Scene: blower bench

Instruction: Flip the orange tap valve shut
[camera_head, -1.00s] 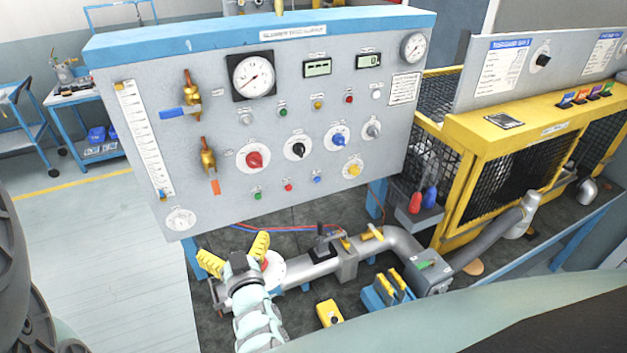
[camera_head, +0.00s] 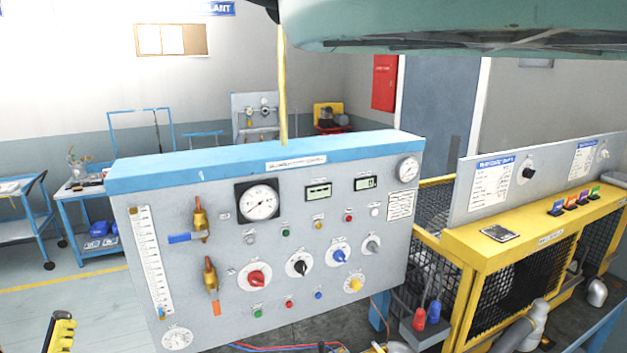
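The orange tap valve (camera_head: 211,276) is a brass tap low on the left side of the grey panel. Its orange handle (camera_head: 216,308) hangs straight down below the brass body. Above it is a similar brass tap (camera_head: 201,219) with a blue handle (camera_head: 185,238) that points left, level. My gripper (camera_head: 61,332) shows only as a yellow finger with dark pads at the bottom left edge, left of the panel and apart from the valve. The rest of it is cut off, so its opening does not show.
The panel (camera_head: 265,171) carries gauges, knobs and buttons close to the valve, including a red knob (camera_head: 256,278) to its right. A level scale (camera_head: 151,262) is on its left. A yellow mesh-sided bench (camera_head: 497,249) stands right. Open floor (camera_head: 72,300) lies left.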

